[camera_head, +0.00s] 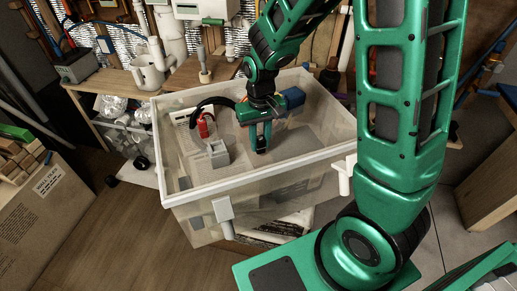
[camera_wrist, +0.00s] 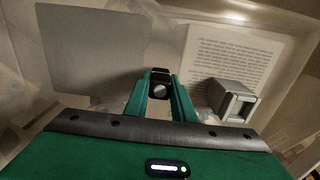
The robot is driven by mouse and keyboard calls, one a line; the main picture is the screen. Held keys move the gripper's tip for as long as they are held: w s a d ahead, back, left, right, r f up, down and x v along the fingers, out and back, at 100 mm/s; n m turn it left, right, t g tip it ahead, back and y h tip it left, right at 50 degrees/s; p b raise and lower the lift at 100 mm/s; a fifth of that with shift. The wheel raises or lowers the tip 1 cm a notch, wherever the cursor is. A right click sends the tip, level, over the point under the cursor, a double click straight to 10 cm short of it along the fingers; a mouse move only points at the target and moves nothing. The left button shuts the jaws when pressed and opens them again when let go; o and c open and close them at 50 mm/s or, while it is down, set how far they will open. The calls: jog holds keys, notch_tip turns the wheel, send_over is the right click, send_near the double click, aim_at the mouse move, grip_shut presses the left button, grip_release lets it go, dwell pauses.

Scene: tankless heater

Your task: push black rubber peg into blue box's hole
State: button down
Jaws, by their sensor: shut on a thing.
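My gripper (camera_head: 261,148) reaches down into a clear plastic tub. In the wrist view, its green fingers (camera_wrist: 160,92) are shut on a small black piece with a round grey spot, which looks like the black rubber peg (camera_wrist: 161,76). In the head view, the peg shows only as a dark bit at the fingertips. A blue box (camera_head: 293,97) is in the tub just behind and right of my gripper, partly hidden by the arm. Its hole cannot be made out. The blue box does not show in the wrist view.
The tub's rim (camera_head: 190,191) surrounds my gripper. A grey block with a square opening (camera_head: 218,153) lies left of it, also in the wrist view (camera_wrist: 232,101). A red-handled part (camera_head: 204,124) with a black hose is behind that block. A grey panel (camera_wrist: 88,50) and printed sheet (camera_wrist: 225,55) lie beyond the fingers.

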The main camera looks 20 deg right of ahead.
aim_at(260, 138)
jog(key=shift+r, duration=0.15)
jog(key=shift+r, duration=2.4)
